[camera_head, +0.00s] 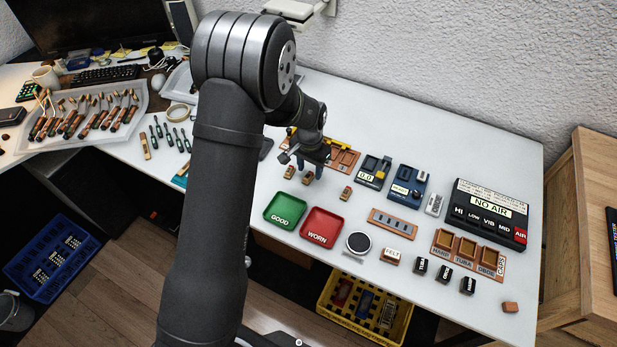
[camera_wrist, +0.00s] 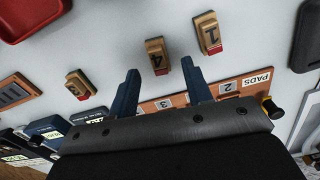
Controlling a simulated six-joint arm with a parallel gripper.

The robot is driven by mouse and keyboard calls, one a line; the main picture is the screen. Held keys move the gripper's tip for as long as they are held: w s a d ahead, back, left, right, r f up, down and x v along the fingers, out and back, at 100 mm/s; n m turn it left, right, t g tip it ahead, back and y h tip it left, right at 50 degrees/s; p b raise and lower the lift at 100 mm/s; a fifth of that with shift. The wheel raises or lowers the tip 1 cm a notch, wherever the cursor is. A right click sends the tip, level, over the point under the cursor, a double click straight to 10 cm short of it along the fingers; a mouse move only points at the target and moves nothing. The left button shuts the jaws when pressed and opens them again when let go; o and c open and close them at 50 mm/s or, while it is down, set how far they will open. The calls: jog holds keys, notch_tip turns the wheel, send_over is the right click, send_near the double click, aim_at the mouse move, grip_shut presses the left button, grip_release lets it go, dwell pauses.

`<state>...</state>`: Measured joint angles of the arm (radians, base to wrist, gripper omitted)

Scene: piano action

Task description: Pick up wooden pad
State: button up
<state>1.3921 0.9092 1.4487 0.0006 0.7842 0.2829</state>
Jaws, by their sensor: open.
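Three small wooden pads with red ends lie apart on the white table. In the wrist view, the pad marked 4 (camera_wrist: 155,48) is in the middle, the pad marked 1 (camera_wrist: 207,28) is to its right, and a third pad (camera_wrist: 78,82) is to the left, its mark unclear. My gripper (camera_wrist: 160,67) is open and empty, its blue fingers pointing at the pad marked 4, which lies just beyond the tips' gap. In the head view my gripper (camera_head: 311,173) is over the middle pad (camera_head: 307,180), between the others; its height is hard to judge.
The PADS board (camera_wrist: 245,88) with numbered slots is close behind the fingers. Green GOOD (camera_head: 285,210) and red WORN (camera_head: 322,228) trays stand in front of the pads. Dark blue devices (camera_head: 407,186) stand to the right. Bare table surrounds the pads.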

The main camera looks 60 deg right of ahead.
jog(key=shift+f, duration=0.65)
jog(key=shift+c, duration=0.4)
grip_shut()
